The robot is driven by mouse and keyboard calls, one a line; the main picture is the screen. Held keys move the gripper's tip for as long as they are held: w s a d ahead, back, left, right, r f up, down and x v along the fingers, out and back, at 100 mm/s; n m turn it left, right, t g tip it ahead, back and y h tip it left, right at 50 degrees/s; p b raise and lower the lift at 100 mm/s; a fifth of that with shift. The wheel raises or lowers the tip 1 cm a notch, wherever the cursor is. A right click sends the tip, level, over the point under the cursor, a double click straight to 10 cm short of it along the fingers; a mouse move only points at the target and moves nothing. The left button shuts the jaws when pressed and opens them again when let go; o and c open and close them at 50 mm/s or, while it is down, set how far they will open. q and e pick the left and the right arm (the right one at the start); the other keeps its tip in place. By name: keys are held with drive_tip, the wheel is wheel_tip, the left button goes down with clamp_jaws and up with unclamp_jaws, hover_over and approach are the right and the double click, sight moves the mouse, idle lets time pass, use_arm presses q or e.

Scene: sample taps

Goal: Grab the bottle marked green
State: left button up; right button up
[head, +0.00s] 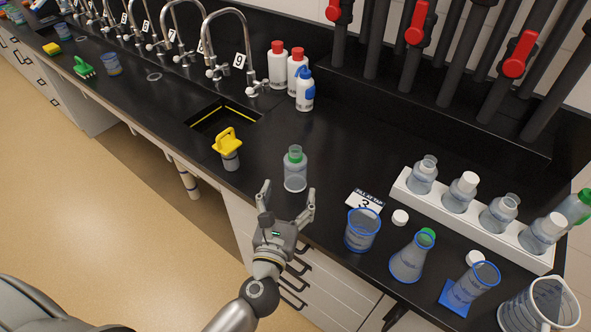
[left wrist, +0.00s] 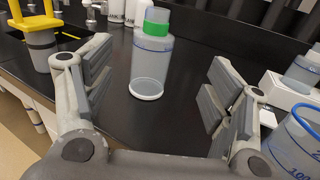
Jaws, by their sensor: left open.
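A clear bottle with a green band at its neck (head: 295,171) stands upright on the black counter, near the front edge. My left gripper (head: 288,197) is open and empty just in front of it, with its fingers pointing at the bottle. In the left wrist view the same bottle (left wrist: 152,62) stands ahead, between the two spread fingers (left wrist: 160,80) and apart from both. Its green band and pale base ring show. My right gripper is not in view.
A yellow-handled tool (head: 228,147) stands left of the bottle, by a sink (head: 222,117). To the right are a sign card (head: 364,201), a blue-rimmed beaker (head: 362,230), a green-topped flask (head: 410,260) and a white rack (head: 480,232) of bottles. White bottles (head: 278,66) stand behind.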

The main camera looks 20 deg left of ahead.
sight(293, 170)
use_arm(q)
drive_tip(key=shift+w+a+n, duration=0.2)
drive_tip(key=shift+w+n, duration=0.05)
drive_tip(key=shift+n, duration=0.05)
drive_tip(key=w, duration=0.1)
drive_tip(key=w+p, duration=0.1)
drive_tip(key=w, duration=0.3)
drive_tip(key=shift+w+a+f, duration=0.1)
drive_tip(key=shift+a+f, duration=0.05)
drive_tip(key=shift+a, duration=0.1)
drive_tip(key=w, duration=0.1)
drive_tip(key=w+p, duration=0.1)
drive_tip(key=w, duration=0.1)
drive_tip(key=w+p, duration=0.1)
drive_tip(key=shift+w+a+r, duration=0.2)
drive_tip(key=shift+w+a, duration=0.1)
drive_tip(key=shift+a, duration=0.1)
drive_tip(key=shift+w, duration=0.25)
drive_tip(key=shift+s, duration=0.1)
drive_tip(key=shift+c, duration=0.4)
drive_tip(key=shift+c, duration=1.1)
drive_tip(key=c, duration=0.7)
drive_tip(key=shift+c, duration=0.6)
